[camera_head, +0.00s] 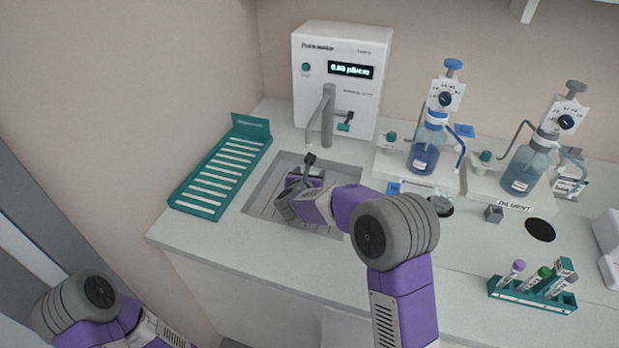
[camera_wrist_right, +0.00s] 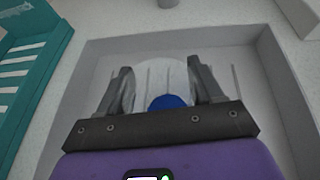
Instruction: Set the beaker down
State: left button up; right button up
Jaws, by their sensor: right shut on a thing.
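My right gripper (camera_head: 311,168) reaches down into the grey recessed basin (camera_head: 262,198) below the tap of the white dispenser. In the right wrist view its two dark fingers (camera_wrist_right: 160,70) are closed around a clear, round-rimmed vessel, which looks like the beaker (camera_wrist_right: 153,75). A blue patch shows low between the fingers; I cannot tell whether it is part of the beaker. The slotted basin floor shows through the clear wall. I cannot tell whether the beaker touches the floor. In the head view the hand hides it. My left gripper is out of view; only its arm shows at lower left.
The white dispenser (camera_head: 335,85) with its tap (camera_head: 327,118) stands behind the basin. A teal rack (camera_head: 222,172) lies left. Two bottle dispensers (camera_head: 425,150) (camera_head: 525,170) stand right. A tube rack (camera_head: 530,292) is at front right. The front counter strip is mostly clear.

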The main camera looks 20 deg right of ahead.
jog(key=shift+f+b, duration=0.2)
jog(key=shift+b, duration=0.1)
jog(key=o, duration=1)
jog(key=shift+r, duration=0.1)
jog(key=shift+r, duration=0.1)
jog(key=shift+r+p, duration=0.2)
jog(key=shift+p, duration=0.3)
jog(key=p+v, duration=0.1)
jog(key=v, duration=1.1)
jog(key=shift+f, duration=0.2)
